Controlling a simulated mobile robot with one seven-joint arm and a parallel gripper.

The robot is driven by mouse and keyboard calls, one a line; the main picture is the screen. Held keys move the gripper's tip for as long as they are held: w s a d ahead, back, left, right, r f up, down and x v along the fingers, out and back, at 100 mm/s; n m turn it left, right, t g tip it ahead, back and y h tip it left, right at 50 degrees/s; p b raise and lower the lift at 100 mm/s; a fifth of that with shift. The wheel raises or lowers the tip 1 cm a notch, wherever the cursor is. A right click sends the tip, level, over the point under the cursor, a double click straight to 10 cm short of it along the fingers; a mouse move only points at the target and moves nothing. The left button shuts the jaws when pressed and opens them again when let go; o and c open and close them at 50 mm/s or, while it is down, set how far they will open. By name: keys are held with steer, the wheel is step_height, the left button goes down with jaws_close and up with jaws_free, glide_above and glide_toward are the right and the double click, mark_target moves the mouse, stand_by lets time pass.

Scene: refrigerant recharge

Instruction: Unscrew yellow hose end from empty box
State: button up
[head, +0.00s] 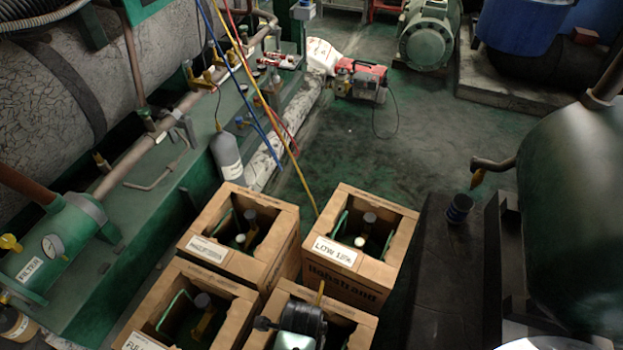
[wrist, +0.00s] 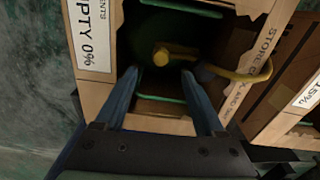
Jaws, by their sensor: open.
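The empty box is a cardboard box labelled "EMPTY 0%" (wrist: 93,40) in the wrist view, with a dark green cylinder inside. The yellow hose end (wrist: 162,57) sits at the cylinder's top in the box opening, and its yellow hose (wrist: 235,76) curves off to the right over the box wall. My gripper (wrist: 160,73) is open, its two blue fingers reaching into the opening on either side of the hose end, slightly short of it in the picture. Whether they touch it I cannot tell. In the head view, my dark wrist covers much of this box (head: 362,322).
A "LOW" box (head: 345,277) stands behind, with two more boxes (head: 215,257) (head: 165,285) to the left. Blue, red and yellow hoses (head: 265,105) hang from the green pipe rack. A dark block (head: 440,270) stands at right. Open floor lies beyond.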

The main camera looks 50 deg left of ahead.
step_height(320, 180, down, 9)
steer(key=b, duration=0.9)
steer(key=shift+r+b, duration=0.15)
steer(key=shift+b, duration=0.2)
steer(key=shift+r+p, duration=0.3)
steer(key=shift+p, duration=0.05)
steer(key=shift+f, duration=0.15)
steer(key=shift+c, duration=0.3)
jaws_close()
steer(key=shift+w+a, duration=0.1)
